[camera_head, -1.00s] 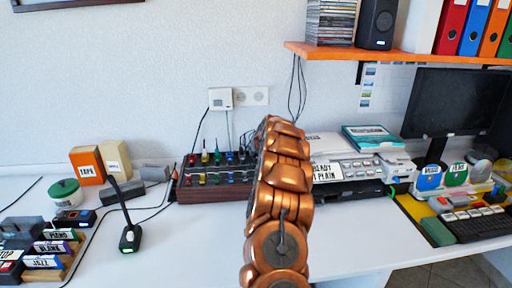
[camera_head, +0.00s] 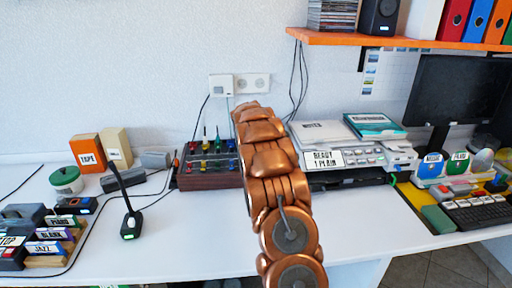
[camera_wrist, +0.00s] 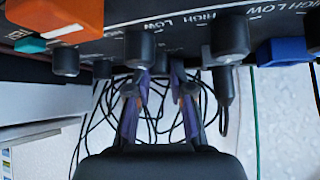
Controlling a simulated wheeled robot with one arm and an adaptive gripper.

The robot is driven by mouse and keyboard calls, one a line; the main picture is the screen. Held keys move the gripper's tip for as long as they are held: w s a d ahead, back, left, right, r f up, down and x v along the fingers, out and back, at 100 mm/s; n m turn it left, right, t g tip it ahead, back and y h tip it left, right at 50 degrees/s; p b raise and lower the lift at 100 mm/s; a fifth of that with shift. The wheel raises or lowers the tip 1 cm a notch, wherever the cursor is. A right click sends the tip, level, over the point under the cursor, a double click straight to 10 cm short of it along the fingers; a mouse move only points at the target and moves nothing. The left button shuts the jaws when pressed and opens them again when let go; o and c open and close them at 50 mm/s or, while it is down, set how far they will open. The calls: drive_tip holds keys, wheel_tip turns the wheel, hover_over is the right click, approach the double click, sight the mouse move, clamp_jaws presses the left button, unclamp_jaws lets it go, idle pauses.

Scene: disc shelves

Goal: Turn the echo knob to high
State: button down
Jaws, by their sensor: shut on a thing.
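The control box (camera_head: 208,180) with rows of coloured knobs stands against the wall in the head view, partly behind my arm. In the wrist view its panel (camera_wrist: 190,24) fills the top, with dark knobs and HIGH and LOW marks. My gripper (camera_wrist: 160,78) is under the panel edge, its two fingers closed in on a small dark knob (camera_wrist: 160,60). Larger dark knobs stand close by, one above left (camera_wrist: 140,47) and one to the right (camera_wrist: 228,38). I cannot read an echo label or the held knob's setting. In the head view my arm hides the gripper.
An orange block (camera_wrist: 58,16) and a blue block (camera_wrist: 284,50) sit on the panel beside the knobs. Loose black cables hang behind the fingers. A microphone (camera_head: 131,222) stands left of the box, and a printer (camera_head: 345,160) stands right.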

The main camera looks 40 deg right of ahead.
drive_tip(key=shift+w+f+m+g+h+b, duration=0.1)
drive_tip(key=shift+f+m+g+h+b, duration=0.45)
drive_tip(key=shift+b, duration=1.75)
drive_tip(key=shift+r+m+b, duration=0.2)
drive_tip(key=shift+m+b, duration=0.15)
drive_tip(key=shift+b, duration=0.05)
drive_tip(key=shift+r+m+g+b, duration=0.1)
drive_tip(key=shift+m+g+b, duration=0.2)
drive_tip(key=shift+b, duration=0.35)
drive_tip(key=shift+r+m+b, duration=0.1)
drive_tip(key=shift+m+b, duration=0.2)
drive_tip(key=shift+b, duration=0.3)
drive_tip(key=shift+g, duration=0.35)
drive_tip(key=c, duration=1.3)
unclamp_jaws()
drive_tip(key=shift+r, duration=0.1)
drive_tip(key=shift+a+r, duration=0.1)
